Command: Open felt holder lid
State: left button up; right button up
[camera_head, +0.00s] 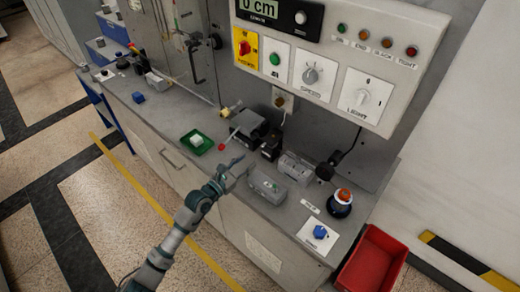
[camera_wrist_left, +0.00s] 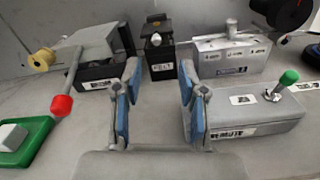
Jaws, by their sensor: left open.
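My left gripper (camera_head: 238,168) is open and empty above the front of the grey bench. In the left wrist view its two blue-padded fingers (camera_wrist_left: 159,82) stand apart, with bare bench between them. A small black box (camera_wrist_left: 159,60) with a white label and a metal latch-like part on top stands upright just beyond the fingertips; it also shows in the head view (camera_head: 270,149). It may be the felt holder, but its label is too small to read surely. I cannot tell how its lid stands. The fingers appear apart from it. My right gripper is not in view.
Left is a grey-topped black box (camera_wrist_left: 100,45) with a red-knobbed rod. Right are a silver box (camera_wrist_left: 232,55) and a grey box with a green-knobbed lever (camera_wrist_left: 250,115). A green tray (camera_head: 196,142) holds a white block. A red bin (camera_head: 372,262) stands at the bench's right end.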

aim_at(262, 148)
pick_arm(q)
jog(key=x, duration=0.4)
jog(key=shift+w+d+b, duration=0.15)
jog(key=shift+d+b, duration=0.15)
jog(key=shift+d, duration=0.15)
jog(key=w, duration=0.3)
jog(key=shift+d+f+b, duration=0.1)
jog(key=shift+b, duration=0.25)
jog(key=shift+w, duration=0.4)
jog(key=shift+d, duration=1)
jog(key=c, duration=0.4)
jog(key=shift+d, duration=0.1)
grip_shut()
jog(key=shift+w+a+f, duration=0.15)
jog(key=shift+a+f, duration=0.05)
jog(key=shift+a, duration=0.4)
jog(key=shift+d, duration=0.1)
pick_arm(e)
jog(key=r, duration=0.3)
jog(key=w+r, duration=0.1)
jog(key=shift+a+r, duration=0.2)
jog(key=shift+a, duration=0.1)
pick_arm(q)
jog(key=shift+d, duration=0.1)
